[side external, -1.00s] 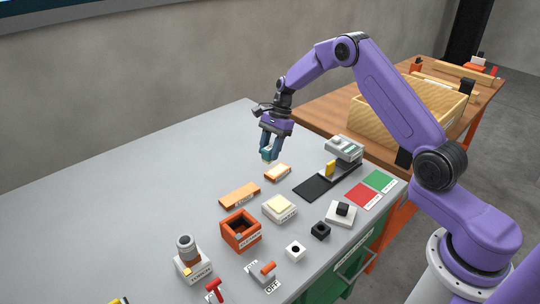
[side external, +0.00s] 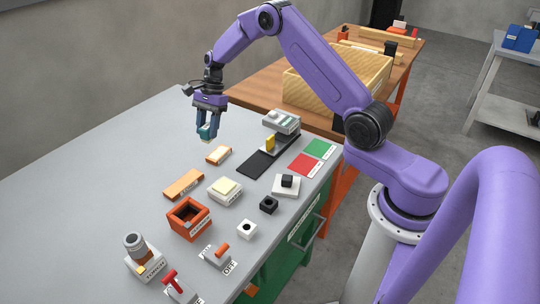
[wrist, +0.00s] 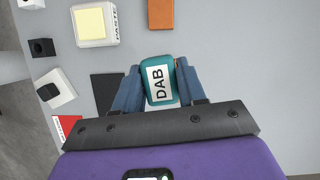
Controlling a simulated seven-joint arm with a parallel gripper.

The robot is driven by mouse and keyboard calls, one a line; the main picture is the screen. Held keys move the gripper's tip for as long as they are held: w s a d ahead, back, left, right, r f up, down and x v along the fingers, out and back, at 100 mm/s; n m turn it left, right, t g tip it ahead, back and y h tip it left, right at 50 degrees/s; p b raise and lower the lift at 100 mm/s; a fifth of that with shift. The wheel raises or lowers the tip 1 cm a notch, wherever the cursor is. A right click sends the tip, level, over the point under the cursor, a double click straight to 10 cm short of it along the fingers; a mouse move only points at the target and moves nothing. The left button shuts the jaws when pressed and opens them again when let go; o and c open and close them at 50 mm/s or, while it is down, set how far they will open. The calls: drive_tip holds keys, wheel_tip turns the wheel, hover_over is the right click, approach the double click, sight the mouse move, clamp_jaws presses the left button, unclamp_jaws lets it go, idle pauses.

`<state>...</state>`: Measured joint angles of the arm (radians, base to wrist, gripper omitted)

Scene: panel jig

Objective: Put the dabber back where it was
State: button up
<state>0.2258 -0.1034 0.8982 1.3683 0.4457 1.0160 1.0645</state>
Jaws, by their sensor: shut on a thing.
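The dabber, a teal block with a white "DAB" label (wrist: 159,80), is between the fingers of my gripper (wrist: 160,90) in the wrist view. In the side view my gripper (side external: 208,134) points down, shut on the dabber (side external: 206,131), and holds it above the grey table. A small orange plate with a white edge (side external: 218,155) lies just in front of the held dabber in the side view. In the wrist view the dabber mostly hides what is beneath it.
A longer orange plate (side external: 184,184), a white block with a cream pad (side external: 225,190) and an orange open box (side external: 189,219) stand nearby. A black strip (side external: 258,163) with a yellow piece lies to the right. The table's left side is clear.

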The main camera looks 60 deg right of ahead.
drive_tip(key=s+d+r+m, duration=0.1)
drive_tip(key=s+d+r, duration=0.1)
drive_tip(key=s+d, duration=1.4)
drive_tip(key=s+a+r, duration=0.1)
drive_tip(key=s+a, duration=0.2)
drive_tip(key=s, duration=0.8)
drive_tip(key=s+a, duration=0.3)
drive_tip(key=s, duration=0.8)
drive_tip(key=shift+t, duration=0.3)
drive_tip(key=w+d+f, duration=0.2)
drive_tip(key=w+f, duration=0.1)
drive_tip(key=w, duration=0.1)
drive_tip(key=w+d+f, duration=0.2)
drive_tip(key=w, duration=0.1)
drive_tip(key=w+d+f, duration=0.1)
drive_tip(key=w+f, duration=0.2)
drive_tip(key=w, duration=0.1)
drive_tip(key=shift+w+d+f, duration=0.3)
drive_tip(key=shift+d+f, duration=0.05)
drive_tip(key=shift+d, duration=0.05)
drive_tip(key=shift+w+d+f, duration=0.15)
drive_tip(key=shift+w+f, duration=0.15)
drive_tip(key=shift+f, duration=1.65)
drive_tip(key=shift+f, duration=0.15)
